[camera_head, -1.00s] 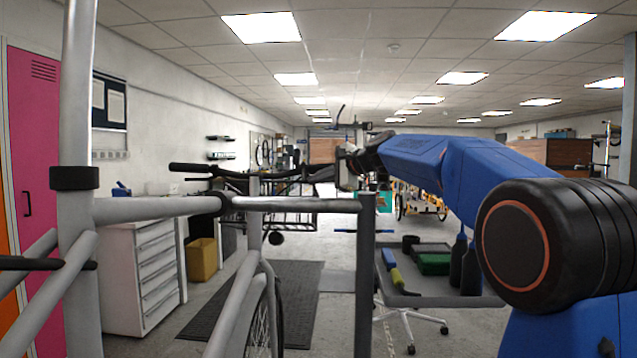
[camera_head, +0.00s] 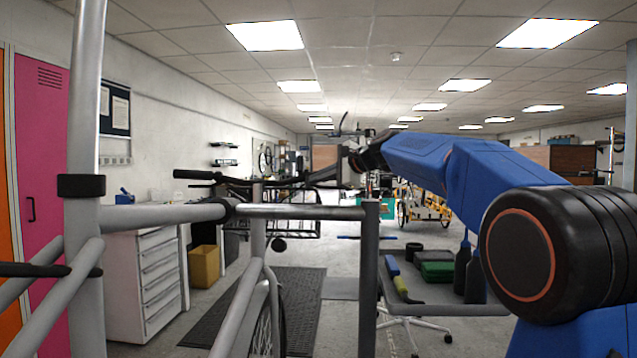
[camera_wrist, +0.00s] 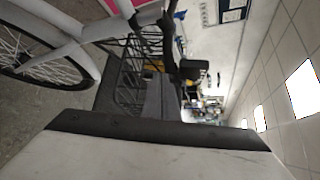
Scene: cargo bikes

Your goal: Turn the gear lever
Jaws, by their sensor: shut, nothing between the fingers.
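The cargo bike's handlebar (camera_head: 270,181) runs across the middle of the head view, with a black grip (camera_head: 194,174) at its left end. In the wrist view the dark handlebar (camera_wrist: 170,45) shows sideways at upper centre. I cannot pick out the gear lever on it in either view. My gripper (camera_head: 345,155) is small in the head view, near the right part of the handlebar, and partly hidden behind my wrist. In the wrist view my gripper (camera_wrist: 162,92) is shut and empty, pointing towards the handlebar area. I see no clear contact.
The bike's grey frame tubes (camera_head: 300,212) fill the near left. A wire basket (camera_head: 300,228) hangs behind the bar. A grey tray (camera_head: 440,305) with tools and bottles stands at lower right. A white drawer cabinet (camera_head: 148,280) stands left, with a dark mat (camera_head: 265,300) on the floor.

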